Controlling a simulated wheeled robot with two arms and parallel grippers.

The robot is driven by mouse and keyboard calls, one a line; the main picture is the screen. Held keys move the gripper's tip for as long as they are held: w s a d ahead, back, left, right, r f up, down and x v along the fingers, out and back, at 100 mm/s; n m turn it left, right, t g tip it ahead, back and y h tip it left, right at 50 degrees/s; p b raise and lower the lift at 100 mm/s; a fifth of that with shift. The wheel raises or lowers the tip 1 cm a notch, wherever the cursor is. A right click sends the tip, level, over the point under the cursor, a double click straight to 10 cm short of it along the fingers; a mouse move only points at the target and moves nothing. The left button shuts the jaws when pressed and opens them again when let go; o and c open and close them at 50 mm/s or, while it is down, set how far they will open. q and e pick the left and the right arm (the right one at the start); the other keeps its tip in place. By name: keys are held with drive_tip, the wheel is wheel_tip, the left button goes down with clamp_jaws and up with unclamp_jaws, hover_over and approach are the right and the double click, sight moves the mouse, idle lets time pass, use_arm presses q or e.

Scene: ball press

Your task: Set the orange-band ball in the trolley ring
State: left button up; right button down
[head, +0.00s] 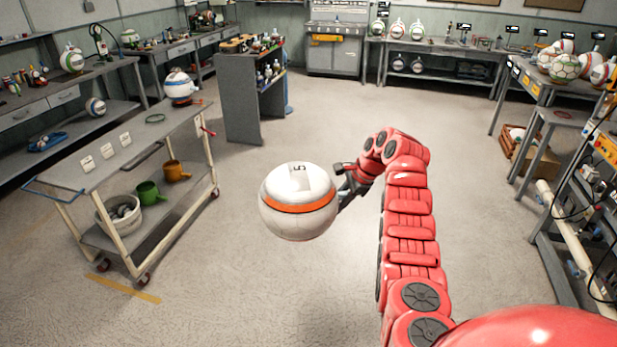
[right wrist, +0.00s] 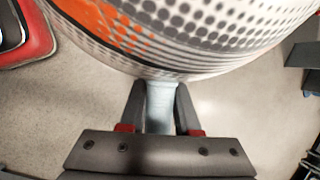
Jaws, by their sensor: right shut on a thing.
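The orange-band ball (head: 298,203) is white with an orange stripe and a dark mark on top. It hangs over the floor, right of the trolley (head: 62,178) and apart from it. My right gripper (head: 345,183) is shut on a pale stem at the ball's side. In the right wrist view the fingers (right wrist: 160,105) close around this stem (right wrist: 160,108), and the ball (right wrist: 190,40) fills the top. My left gripper is not in view.
A blue-band ball (head: 179,86) stands at the trolley's far end. A grey shelf unit (head: 238,110) stands behind. The floor between ball and trolley is clear.

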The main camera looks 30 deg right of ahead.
drive_tip(key=a+f+n, duration=0.1)
drive_tip(key=a, duration=0.1)
drive_tip(key=w+a+f+n+g+y, duration=0.1)
drive_tip(key=a+f, duration=0.1)
drive_tip(key=a, duration=0.1)
drive_tip(key=w+a+f+n, duration=0.1)
drive_tip(key=a+f+n, duration=0.1)
drive_tip(key=a, duration=0.1)
drive_tip(key=shift+f+g, duration=0.2)
drive_tip(key=shift+g, duration=0.1)
drive_tip(key=shift+w+a+f+n+y, duration=0.15)
drive_tip(key=shift+a+f+n, duration=0.15)
drive_tip(key=shift+a, duration=0.2)
drive_tip(key=shift+s+a+f+n+y, duration=0.1)
drive_tip(key=shift+a+f+n+y, duration=0.15)
drive_tip(key=shift+a, duration=0.25)
drive_tip(key=shift+s+a+f+n+g, duration=0.2)
drive_tip(key=shift+a+f+n+g, duration=0.1)
drive_tip(key=shift+a+f, duration=0.25)
drive_tip(key=shift+w+a, duration=0.1)
drive_tip(key=shift+a, duration=0.1)
drive_tip(key=shift+a+f+n, duration=0.35)
drive_tip(key=shift+a+f, duration=0.15)
drive_tip(key=shift+a, duration=0.1)
drive_tip(key=shift+s+a+f, duration=0.2)
drive_tip(key=shift+a+f, duration=0.05)
drive_tip(key=shift+a, duration=0.2)
